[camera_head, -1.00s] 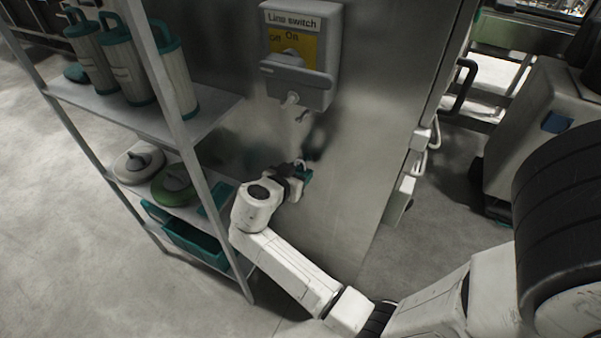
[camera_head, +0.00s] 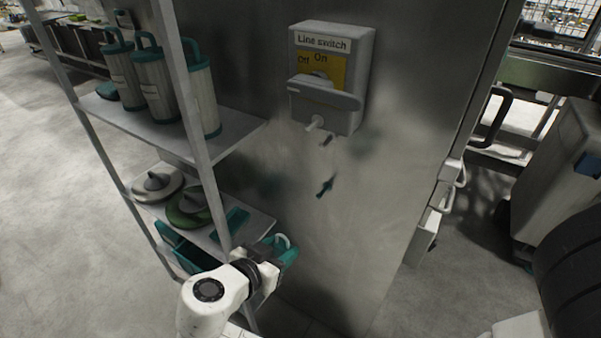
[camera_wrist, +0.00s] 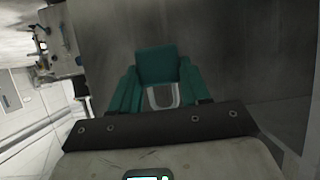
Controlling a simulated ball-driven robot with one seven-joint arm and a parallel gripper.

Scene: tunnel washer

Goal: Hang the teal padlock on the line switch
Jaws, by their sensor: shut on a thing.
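The teal padlock (camera_head: 288,254) is in my gripper (camera_head: 272,262), low in the head view, beside the right end of the shelf rack. Its pale shackle (camera_head: 281,240) shows at the top. In the wrist view the padlock's teal body (camera_wrist: 157,66) sits between the teal fingers of my gripper (camera_wrist: 158,78), with the U-shaped shackle (camera_wrist: 162,97) toward the wrist. The line switch (camera_head: 352,82) is a grey box with a yellow Off/On plate, a grey handle bar (camera_head: 325,94) and a pale peg (camera_head: 315,123) below. My gripper is below and left of it, well apart.
The switch is on a steel cabinet wall (camera_head: 400,165). The shelf rack (camera_head: 225,130) at left holds teal-topped canisters (camera_head: 158,85), round lidded items (camera_head: 188,208) and teal bins (camera_head: 185,250). A cabinet handle (camera_head: 490,118) juts out at right. Space before the switch is clear.

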